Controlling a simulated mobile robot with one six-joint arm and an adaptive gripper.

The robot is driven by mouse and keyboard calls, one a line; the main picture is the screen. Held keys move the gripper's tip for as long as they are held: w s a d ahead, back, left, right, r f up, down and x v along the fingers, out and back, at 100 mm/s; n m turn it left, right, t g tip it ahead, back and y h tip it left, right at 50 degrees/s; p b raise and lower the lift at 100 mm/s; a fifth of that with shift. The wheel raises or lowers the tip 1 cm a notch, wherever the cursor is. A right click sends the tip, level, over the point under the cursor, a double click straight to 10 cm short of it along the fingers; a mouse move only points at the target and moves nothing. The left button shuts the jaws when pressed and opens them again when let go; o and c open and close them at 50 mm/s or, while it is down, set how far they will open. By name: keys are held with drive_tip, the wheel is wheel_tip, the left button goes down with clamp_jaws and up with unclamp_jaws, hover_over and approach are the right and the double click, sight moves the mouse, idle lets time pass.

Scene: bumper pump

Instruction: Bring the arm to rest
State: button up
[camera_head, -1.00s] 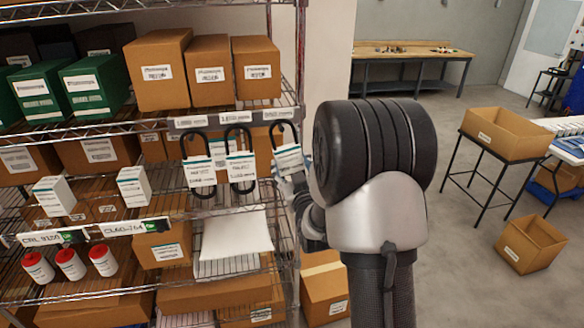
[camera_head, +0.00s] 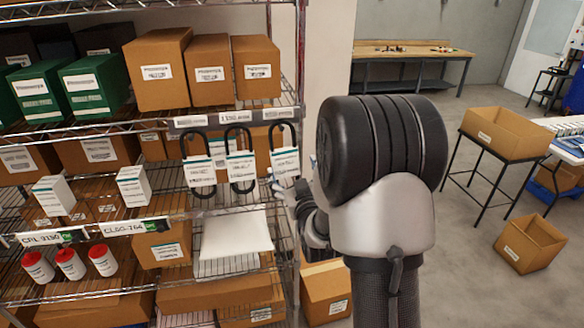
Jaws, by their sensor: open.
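My arm rises at the middle right of the view, with its large dark joint in front. My gripper (camera_head: 290,188) is mostly hidden behind that joint; only a part of it shows near the right edge of the shelf. It is just below and right of the rightmost of three hanging packs with black loops (camera_head: 285,160). That pack hangs straight beside the other two. Nothing shows in the gripper, though the fingertips are hard to make out.
The wire shelf (camera_head: 150,125) fills the left with boxes, white cartons and red-capped bottles (camera_head: 70,263). A cardboard box (camera_head: 325,292) stands on the floor beside it. On the right are an open carton on a stand (camera_head: 505,132) and another on the floor (camera_head: 530,243).

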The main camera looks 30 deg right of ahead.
drive_tip(key=s+a+f+g+y+b, duration=0.2)
drive_tip(key=s+a+f+g+b, duration=0.1)
drive_tip(key=s+a+g+b, duration=0.25)
drive_tip(key=s+a+f+g+y+b, duration=0.15)
drive_tip(key=s+a+f+b, duration=0.25)
drive_tip(key=s+a, duration=0.4)
drive_tip(key=s+a+f+g+b, duration=0.2)
drive_tip(key=s+f+g, duration=0.1)
drive_tip(key=s, duration=0.8)
drive_tip(key=s+a+f+g+y+b, duration=0.1)
drive_tip(key=s+a+f+g+b, duration=0.1)
drive_tip(key=s, duration=0.9)
drive_tip(key=shift+a+f+n+g+b, duration=0.4)
drive_tip(key=shift+a+b, duration=0.3)
drive_tip(key=shift+a, duration=0.1)
drive_tip(key=shift+w+y, duration=0.1)
drive_tip(key=shift+y, duration=0.15)
